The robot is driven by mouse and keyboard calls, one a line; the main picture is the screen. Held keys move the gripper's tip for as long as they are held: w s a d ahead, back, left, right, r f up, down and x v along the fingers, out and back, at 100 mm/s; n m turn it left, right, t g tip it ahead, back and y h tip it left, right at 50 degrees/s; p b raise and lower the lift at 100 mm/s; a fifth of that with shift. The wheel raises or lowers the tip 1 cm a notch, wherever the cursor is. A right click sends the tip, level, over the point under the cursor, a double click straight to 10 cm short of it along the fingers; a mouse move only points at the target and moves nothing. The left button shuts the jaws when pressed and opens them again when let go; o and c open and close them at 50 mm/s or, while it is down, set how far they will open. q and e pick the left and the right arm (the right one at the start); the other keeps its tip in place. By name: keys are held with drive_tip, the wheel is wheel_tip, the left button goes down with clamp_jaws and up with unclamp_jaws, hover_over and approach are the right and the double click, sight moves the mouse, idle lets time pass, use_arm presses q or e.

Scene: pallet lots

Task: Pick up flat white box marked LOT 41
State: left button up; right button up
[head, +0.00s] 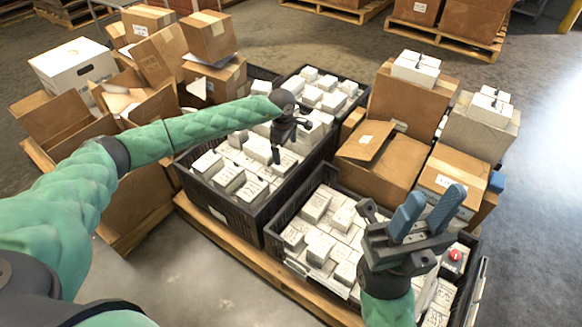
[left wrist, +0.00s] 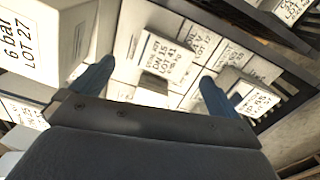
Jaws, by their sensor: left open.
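A flat white box with a label that reads LOT 41 (left wrist: 166,58) lies among other white boxes in the left wrist view. It sits between and beyond the two blue fingers of my left gripper (left wrist: 155,84), which is open and empty. In the head view my left gripper (head: 289,142) is over the left black crate (head: 225,205) of white boxes. I cannot tell which box there is LOT 41. My right gripper (head: 428,212) is open, with its blue fingers apart, above the right black crate (head: 273,240).
A taller white box marked LOT 27 (left wrist: 45,40) stands left of the left fingers, and a box marked LOT 55 (left wrist: 247,93) is close to the right finger. Brown cartons (head: 385,160) stand behind the right crate, and open cartons (head: 75,135) at left. A red button (head: 455,255) is at right.

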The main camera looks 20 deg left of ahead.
sight(285, 162)
use_arm(q)
drive_tip(key=shift+s+a+m, duration=0.25)
drive_tip(key=shift+a+m, duration=0.1)
drive_tip(key=shift+m, duration=0.05)
drive_tip(key=shift+s+m, duration=0.1)
drive_tip(key=shift+m, duration=0.4)
drive_tip(key=shift+f+b, duration=0.4)
drive_tip(key=shift+f, duration=1)
drive_tip(key=shift+w+d+f+b, duration=0.1)
drive_tip(key=shift+f+b, duration=0.4)
drive_tip(key=shift+f, duration=0.8)
drive_tip(key=shift+w+d+f+b, duration=0.1)
drive_tip(key=shift+f+b, duration=0.35)
drive_tip(key=shift+f, duration=0.8)
drive_tip(key=shift+c, duration=0.4)
drive_tip(key=c, duration=0.8)
drive_tip(key=shift+c, duration=0.2)
drive_tip(key=shift+r, duration=0.15)
